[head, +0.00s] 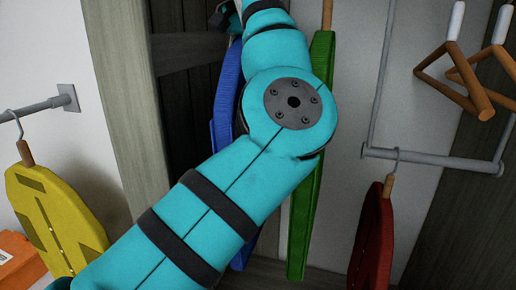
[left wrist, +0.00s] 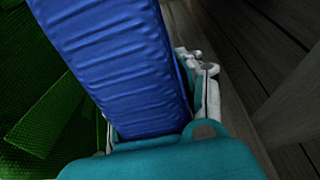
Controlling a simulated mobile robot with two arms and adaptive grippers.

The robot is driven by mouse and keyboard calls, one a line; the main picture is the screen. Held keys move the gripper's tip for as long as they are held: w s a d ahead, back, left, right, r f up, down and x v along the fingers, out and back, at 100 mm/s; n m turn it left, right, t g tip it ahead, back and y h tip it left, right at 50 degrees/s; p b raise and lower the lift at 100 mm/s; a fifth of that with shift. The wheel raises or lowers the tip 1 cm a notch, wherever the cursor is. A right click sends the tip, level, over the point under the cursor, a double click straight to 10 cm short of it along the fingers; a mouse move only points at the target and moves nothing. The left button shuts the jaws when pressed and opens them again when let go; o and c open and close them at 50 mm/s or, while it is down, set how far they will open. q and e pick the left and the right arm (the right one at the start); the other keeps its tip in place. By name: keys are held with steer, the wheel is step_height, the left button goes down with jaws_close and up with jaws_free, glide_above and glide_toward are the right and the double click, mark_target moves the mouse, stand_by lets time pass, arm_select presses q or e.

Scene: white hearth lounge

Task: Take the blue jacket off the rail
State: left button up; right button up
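The blue jacket (head: 226,95) hangs upright behind my left arm in the head view, most of it covered by the arm. Its upper end and any rail above it are out of view or hidden. My left gripper (head: 228,16) is at the jacket's top, partly cut off by the picture edge. In the left wrist view the ribbed blue jacket (left wrist: 125,65) fills the space between the fingers of my left gripper (left wrist: 158,125), which look closed against its sides. My right gripper is not in view.
A green jacket (head: 298,225) hangs close to the right of the blue one. A red jacket (head: 373,235) hangs from a lower bar (head: 435,160) at right, below wooden hangers (head: 455,70). A yellow jacket (head: 50,215) hangs from a wall rail (head: 40,106) at left, near an orange box (head: 18,258).

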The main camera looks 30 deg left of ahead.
arm_select(q)
steer(key=shift+w, duration=0.1)
jaws_close()
steer(key=shift+a+r, duration=0.1)
steer(key=shift+r, duration=0.15)
